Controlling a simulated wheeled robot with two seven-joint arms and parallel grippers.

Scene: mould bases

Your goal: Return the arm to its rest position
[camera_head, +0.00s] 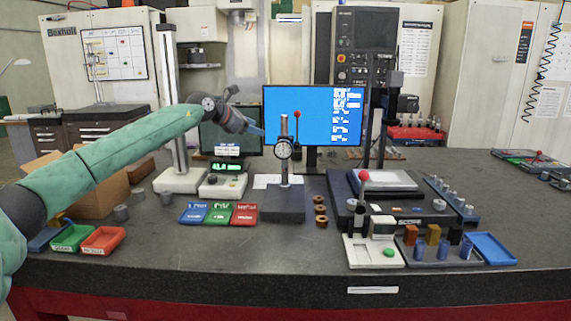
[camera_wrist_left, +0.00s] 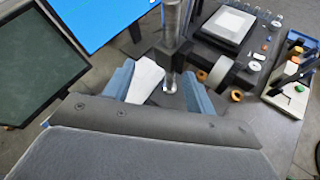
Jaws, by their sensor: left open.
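My left arm (camera_head: 130,148) comes in from the left in the head view, stretched over the table and raised well above it. My left gripper (camera_head: 258,131) is at its end, close to the dial gauge stand (camera_head: 284,178) in the picture. In the left wrist view its two blue fingers stand apart and the gripper (camera_wrist_left: 160,82) is open. The metal column of the stand (camera_wrist_left: 173,35) shows between and beyond the fingers; I cannot tell how near it is. Nothing is seen held. My right gripper is not in view.
A blue monitor (camera_head: 300,100) and a darker screen (camera_head: 222,138) stand behind the gripper. Below the arm are green (camera_head: 72,238) and red (camera_head: 103,240) trays. Blue, green and red cards (camera_head: 218,213) lie mid-table. A scope base (camera_head: 400,215) stands right; the table's front strip is clear.

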